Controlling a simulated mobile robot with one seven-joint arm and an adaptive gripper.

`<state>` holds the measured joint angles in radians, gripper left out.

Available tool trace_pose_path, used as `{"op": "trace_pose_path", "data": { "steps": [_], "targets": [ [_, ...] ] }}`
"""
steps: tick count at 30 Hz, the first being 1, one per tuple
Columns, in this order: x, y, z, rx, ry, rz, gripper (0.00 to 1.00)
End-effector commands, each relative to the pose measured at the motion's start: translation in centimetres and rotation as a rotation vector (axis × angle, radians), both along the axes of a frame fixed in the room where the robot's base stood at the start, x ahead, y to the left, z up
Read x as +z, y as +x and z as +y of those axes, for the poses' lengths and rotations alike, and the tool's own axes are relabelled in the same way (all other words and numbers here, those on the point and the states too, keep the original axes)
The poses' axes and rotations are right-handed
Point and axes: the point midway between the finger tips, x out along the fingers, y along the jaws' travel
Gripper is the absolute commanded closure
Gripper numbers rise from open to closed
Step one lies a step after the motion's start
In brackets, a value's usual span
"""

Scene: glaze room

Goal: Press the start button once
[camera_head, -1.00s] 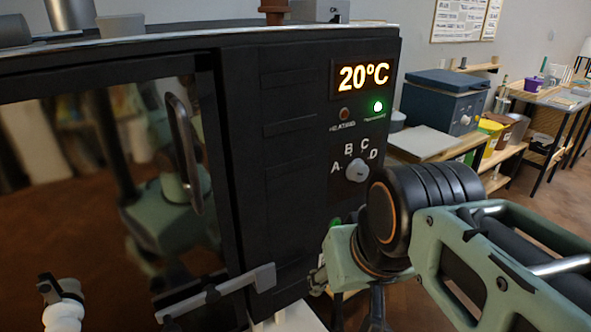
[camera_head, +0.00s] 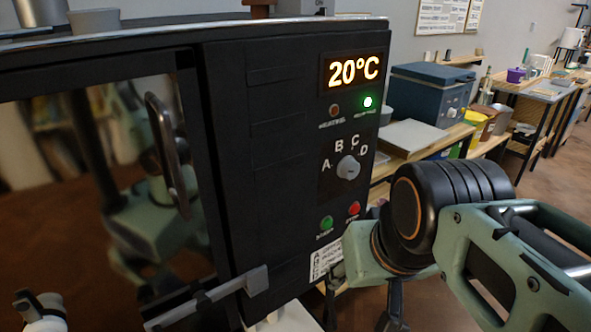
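The black kiln (camera_head: 260,140) fills the left and middle of the head view. Its front panel carries a display (camera_head: 353,70) reading 20°C, a dark heating lamp (camera_head: 334,110), a lit green lamp (camera_head: 367,101) and a dial (camera_head: 348,167) with letters A to D. Low on the panel are a green button (camera_head: 326,223), with a small label under it too blurred to read surely, and a red button (camera_head: 354,208) to its right. My arm reaches in from the right, close to the panel's lower right. My gripper's fingers cannot be made out clearly; dark parts hang below the wrist.
The kiln door has a vertical handle (camera_head: 171,145) and a grey latch bar (camera_head: 215,292) across its lower part. A white label (camera_head: 326,259) is under the buttons. Behind on the right stand a blue box (camera_head: 432,92) and shelves, with open floor beyond.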

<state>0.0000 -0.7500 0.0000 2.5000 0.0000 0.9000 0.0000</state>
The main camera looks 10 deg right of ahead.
Motion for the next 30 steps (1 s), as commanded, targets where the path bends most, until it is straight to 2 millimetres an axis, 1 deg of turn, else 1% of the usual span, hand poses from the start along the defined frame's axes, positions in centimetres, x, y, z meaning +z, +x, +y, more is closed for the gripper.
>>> {"op": "trace_pose_path", "data": {
  "steps": [1, 9, 11, 30],
  "targets": [
    [0.0, 0.0, 0.0, 0.0, 0.0, 0.0, 0.64],
    [0.0, 0.0, 0.0, 0.0, 0.0, 0.0, 0.94],
    [0.0, 0.0, 0.0, 0.0, 0.0, 0.0, 1.0],
    [0.0, 0.0, 0.0, 0.0, 0.0, 0.0, 1.0]
  ]
}}
